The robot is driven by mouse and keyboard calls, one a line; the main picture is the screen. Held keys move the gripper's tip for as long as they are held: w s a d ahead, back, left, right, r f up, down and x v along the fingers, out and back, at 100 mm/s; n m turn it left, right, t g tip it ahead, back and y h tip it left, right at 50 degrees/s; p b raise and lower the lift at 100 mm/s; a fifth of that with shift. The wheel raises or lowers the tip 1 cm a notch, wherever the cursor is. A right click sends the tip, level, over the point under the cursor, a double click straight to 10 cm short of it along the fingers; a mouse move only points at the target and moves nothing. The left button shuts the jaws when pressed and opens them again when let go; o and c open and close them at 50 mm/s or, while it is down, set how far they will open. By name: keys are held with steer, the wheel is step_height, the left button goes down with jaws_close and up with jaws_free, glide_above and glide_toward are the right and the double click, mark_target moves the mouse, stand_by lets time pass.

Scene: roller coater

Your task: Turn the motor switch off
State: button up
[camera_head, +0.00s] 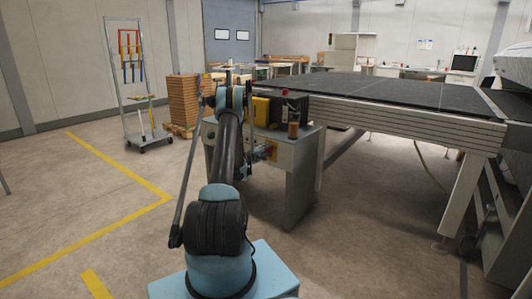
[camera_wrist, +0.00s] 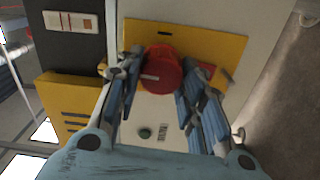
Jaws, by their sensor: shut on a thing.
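The motor switch is a round red knob (camera_wrist: 162,72) on a yellow plate (camera_wrist: 222,48) on the front of a grey-white cabinet. In the wrist view my gripper (camera_wrist: 158,82) has one finger on each side of the red knob and is shut on it. The fingers hide the knob's sides. The knob's exact turn position cannot be told.
A yellow box (camera_head: 261,111) and a small brown cylinder (camera_head: 293,130) stand on the cabinet. A large dark-topped conveyor table (camera_head: 390,90) is behind it. A wheeled rack (camera_head: 148,139) stands at left; the left floor is open.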

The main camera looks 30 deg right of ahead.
steer(key=shift+w+a+f+n, duration=0.1)
steer(key=shift+w+a+n, duration=0.1)
steer(key=shift+n, duration=0.3)
steer(key=shift+s, duration=0.1)
steer(key=o, duration=1.1)
steer(key=shift+f, duration=0.1)
steer(key=shift+c, duration=0.2)
steer(key=shift+d, duration=0.1)
steer(key=v, duration=1.2)
